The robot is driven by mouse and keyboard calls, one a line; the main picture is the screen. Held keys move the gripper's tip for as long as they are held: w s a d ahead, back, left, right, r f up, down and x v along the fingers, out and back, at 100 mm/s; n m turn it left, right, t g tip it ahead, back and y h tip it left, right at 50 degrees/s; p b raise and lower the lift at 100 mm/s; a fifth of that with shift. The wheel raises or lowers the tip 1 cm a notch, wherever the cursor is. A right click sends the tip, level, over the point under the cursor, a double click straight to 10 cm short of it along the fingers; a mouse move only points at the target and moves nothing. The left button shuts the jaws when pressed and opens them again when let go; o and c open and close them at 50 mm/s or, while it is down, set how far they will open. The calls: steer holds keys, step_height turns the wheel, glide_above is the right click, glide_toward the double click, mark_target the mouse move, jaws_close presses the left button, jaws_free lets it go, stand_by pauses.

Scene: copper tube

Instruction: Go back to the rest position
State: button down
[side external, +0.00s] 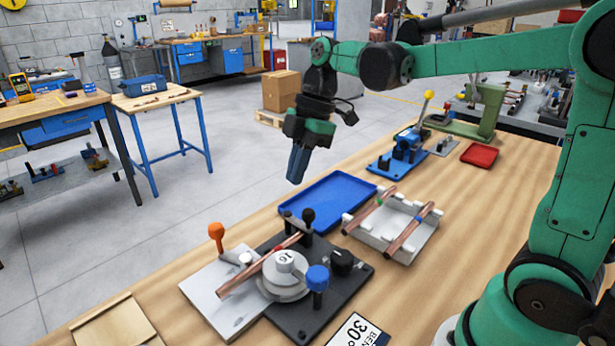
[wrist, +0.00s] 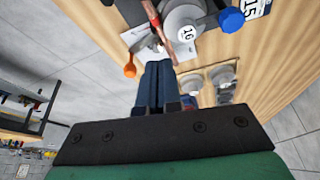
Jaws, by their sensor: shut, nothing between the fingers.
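My gripper (side external: 296,176) hangs in the air above the bench's far edge, left of the blue tray, in the side external view. Its fingers are shut with nothing between them; they also show in the wrist view (wrist: 158,68). A copper tube (side external: 260,265) with a red mark lies in the tube bender (side external: 283,287), against the round die marked 16. The tube (wrist: 160,22) and the die (wrist: 186,34) also show in the wrist view. Two more copper tubes lie on a white rack (side external: 388,245), one with a green mark and one with a blue mark.
An empty blue tray (side external: 328,203) lies behind the bender. A blue fixture with a yellow-knobbed lever (side external: 402,150), a red tray (side external: 479,155) and a green press (side external: 487,110) stand farther right. The air around my gripper is clear.

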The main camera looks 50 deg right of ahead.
steer(key=shift+d+r, duration=0.1)
steer(key=shift+r, duration=0.3)
steer(key=s+f+m+t+h, duration=0.3)
steer(key=s+m+t, duration=0.3)
steer(key=m, duration=0.9)
steer(key=shift+s+f+h, duration=0.4)
steer(key=shift+s+f, duration=0.05)
steer(key=shift+s, duration=0.05)
